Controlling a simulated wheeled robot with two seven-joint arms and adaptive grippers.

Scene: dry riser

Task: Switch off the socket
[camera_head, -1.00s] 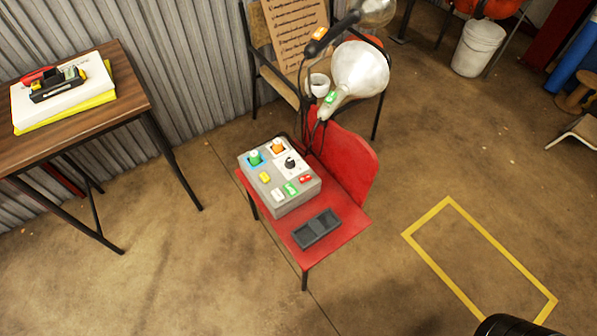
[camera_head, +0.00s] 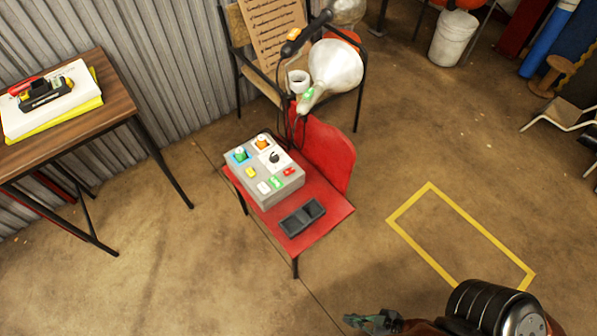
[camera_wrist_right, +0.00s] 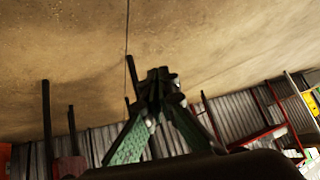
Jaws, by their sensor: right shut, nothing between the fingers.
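A grey control box (camera_head: 262,175) sits on the seat of a red chair (camera_head: 322,223). Its top carries a green knob on a blue plate (camera_head: 240,154), an orange knob (camera_head: 262,143), a black rotary knob (camera_head: 274,157) and several small yellow, white, green and red switches. I cannot tell which one is the socket's switch, or its position. My right gripper (camera_head: 358,321) is at the bottom edge of the head view, in front of the chair and well apart from the box. It is shut and empty; its fingers also show in the right wrist view (camera_wrist_right: 160,85). My left gripper is out of view.
A dark two-compartment tray (camera_head: 302,217) lies on the seat's front. A wooden table (camera_head: 110,92) stands left. Yellow floor tape (camera_head: 465,225) marks open floor at right.

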